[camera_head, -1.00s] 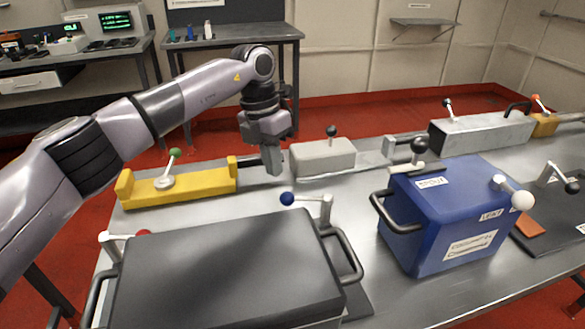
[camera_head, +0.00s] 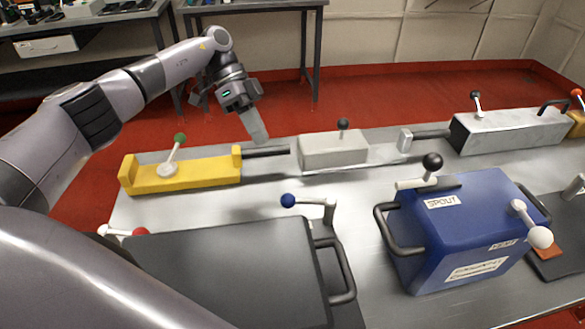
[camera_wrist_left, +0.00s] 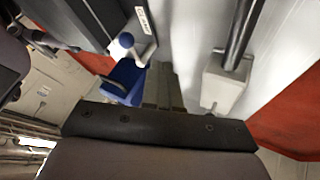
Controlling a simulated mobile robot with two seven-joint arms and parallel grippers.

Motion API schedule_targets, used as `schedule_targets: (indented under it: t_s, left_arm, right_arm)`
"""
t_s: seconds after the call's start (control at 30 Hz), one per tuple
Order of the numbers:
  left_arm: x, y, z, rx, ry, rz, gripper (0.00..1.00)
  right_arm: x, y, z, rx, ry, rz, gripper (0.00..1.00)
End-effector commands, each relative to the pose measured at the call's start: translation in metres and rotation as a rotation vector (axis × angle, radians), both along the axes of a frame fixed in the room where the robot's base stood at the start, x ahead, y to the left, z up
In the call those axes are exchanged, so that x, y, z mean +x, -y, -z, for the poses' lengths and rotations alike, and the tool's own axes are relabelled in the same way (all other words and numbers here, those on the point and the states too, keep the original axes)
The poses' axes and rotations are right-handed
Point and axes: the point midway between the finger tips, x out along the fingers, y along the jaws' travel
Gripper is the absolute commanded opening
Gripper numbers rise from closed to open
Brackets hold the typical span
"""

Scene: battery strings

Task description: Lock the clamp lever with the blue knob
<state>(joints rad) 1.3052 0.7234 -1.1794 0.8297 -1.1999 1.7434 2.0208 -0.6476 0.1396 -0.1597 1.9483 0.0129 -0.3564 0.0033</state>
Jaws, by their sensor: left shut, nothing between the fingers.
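The blue knob (camera_head: 288,200) sits at the left end of a pale clamp lever (camera_head: 312,201), at the far right corner of the black box (camera_head: 230,265). The lever lies roughly level and its pivot post is on the right. The blue knob also shows in the left wrist view (camera_wrist_left: 126,40), with the pale lever beside it. My left gripper (camera_head: 258,138) is shut and empty. My right gripper is out of view.
A yellow fixture (camera_head: 195,175) with a green-knobbed lever and a light grey block (camera_head: 330,150) stand along the bench's far edge. A blue box (camera_head: 470,225) with handles stands to the right. Bare metal bench (camera_head: 245,203) lies between them. A grey link of mine covers the lower left.

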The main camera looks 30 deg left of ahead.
Motion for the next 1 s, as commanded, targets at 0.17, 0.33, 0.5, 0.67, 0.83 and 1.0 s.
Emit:
schedule_targets:
  t_s: [0.17,0.33,0.5,0.67,0.83,1.0]
  left_arm:
    - [-0.003,-0.007,-0.002,-0.002,-0.073,-0.102,0.00]
    - [-0.006,0.000,0.008,-0.001,-0.084,-0.112,0.00]
    - [-0.013,0.020,0.032,0.000,-0.085,-0.107,0.00]
    - [-0.020,0.042,0.058,-0.001,-0.083,-0.107,0.00]
    - [-0.029,0.057,0.071,0.000,-0.078,-0.108,0.00]
    - [-0.041,0.066,0.069,-0.001,-0.080,-0.109,0.00]
  right_arm:
    - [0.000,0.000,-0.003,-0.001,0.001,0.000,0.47]
    - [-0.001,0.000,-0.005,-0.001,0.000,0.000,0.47]
    - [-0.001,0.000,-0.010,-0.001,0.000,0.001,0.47]
    - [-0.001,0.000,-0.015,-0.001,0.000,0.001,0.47]
    - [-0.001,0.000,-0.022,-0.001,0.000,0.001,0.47]
    - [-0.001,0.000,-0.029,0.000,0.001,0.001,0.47]
